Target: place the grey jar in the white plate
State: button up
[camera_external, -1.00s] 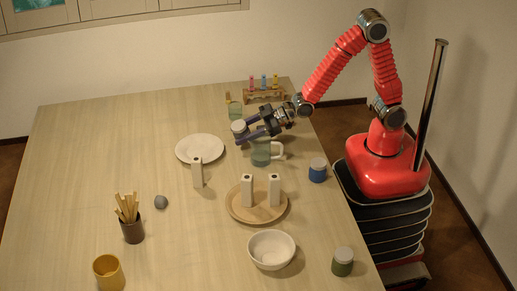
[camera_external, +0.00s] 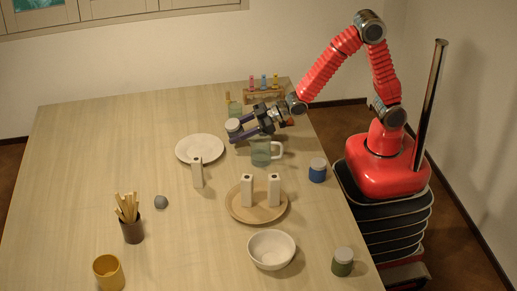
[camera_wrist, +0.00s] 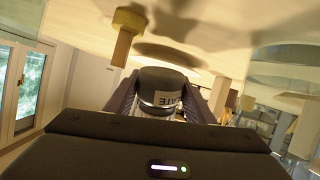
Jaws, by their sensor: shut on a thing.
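My gripper (camera_external: 236,131) is shut on the grey jar (camera_external: 233,125) and holds it above the table, right of and a little beyond the white plate (camera_external: 187,153). In the wrist view the jar (camera_wrist: 165,90) sits between my two fingers, with part of a label showing. The white plate is round and shallow and lies at the middle of the table. A white block-like bottle with a dark spot on top (camera_external: 197,172) stands at its front edge and hides a little of its rim.
A green glass mug (camera_external: 261,153) stands just in front of my gripper. A green glass (camera_external: 235,109) and a rack of vials (camera_external: 264,95) are behind it. A wooden tray (camera_external: 240,215) holds two white bottles.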

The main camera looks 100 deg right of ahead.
jog(key=w+r, duration=0.7)
jog(key=w, duration=0.3)
jog(key=shift+d+n+y, duration=0.3)
jog(key=shift+d+y, duration=0.1)
jog(key=shift+d, duration=0.05)
jog(key=shift+w, duration=0.1)
send_over(209, 146)
jog(key=shift+f, duration=2.5)
jog(key=shift+f, duration=2.3)
jog(key=shift+f, duration=0.15)
jog(key=o, duration=1.3)
jog(key=shift+f, duration=0.1)
jog(key=shift+o, duration=0.2)
